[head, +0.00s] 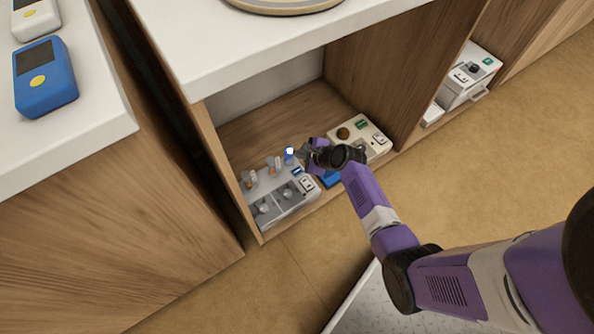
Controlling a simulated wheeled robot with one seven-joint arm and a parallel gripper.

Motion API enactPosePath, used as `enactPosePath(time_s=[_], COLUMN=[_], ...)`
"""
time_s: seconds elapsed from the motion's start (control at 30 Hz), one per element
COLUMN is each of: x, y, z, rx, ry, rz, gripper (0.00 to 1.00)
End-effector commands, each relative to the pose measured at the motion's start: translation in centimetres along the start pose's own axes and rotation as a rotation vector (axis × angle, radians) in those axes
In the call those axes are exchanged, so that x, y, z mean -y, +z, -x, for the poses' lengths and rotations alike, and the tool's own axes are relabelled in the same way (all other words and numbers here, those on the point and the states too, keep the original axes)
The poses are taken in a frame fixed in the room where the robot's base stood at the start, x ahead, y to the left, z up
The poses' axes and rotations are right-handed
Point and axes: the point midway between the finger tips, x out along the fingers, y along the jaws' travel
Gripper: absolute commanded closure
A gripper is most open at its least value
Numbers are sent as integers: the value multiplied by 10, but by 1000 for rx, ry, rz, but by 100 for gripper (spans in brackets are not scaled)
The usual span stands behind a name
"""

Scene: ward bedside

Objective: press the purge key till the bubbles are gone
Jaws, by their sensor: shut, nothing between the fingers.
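A grey machine (283,210) stands at the left in the open wooden compartment. It has two round parts on its front, small upright tubes with orange-brown parts on top (270,170), and light keys (307,184) at its right end. A bright blue-white light (289,151) shows at its back. My gripper (304,153) is shut and empty, beside this light at the machine's back right. I cannot tell whether it touches anything. The purge key cannot be told apart from the other keys, and bubbles are too small to see.
A cream device (374,137) with a brown knob and green label stands right of my gripper, with a blue item (330,179) near it. Another white device (466,80) is in the right-hand compartment. Blue (45,80) and white (36,18) handhelds lie on the left cabinet.

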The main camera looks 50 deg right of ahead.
Motion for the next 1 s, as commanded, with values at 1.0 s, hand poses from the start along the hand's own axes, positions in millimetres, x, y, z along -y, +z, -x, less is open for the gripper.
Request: enactPosePath(time_s=[1.0], x=[-44], y=[-44], z=[-60], rx=[0], ry=[-1], rz=[0], gripper=[100])
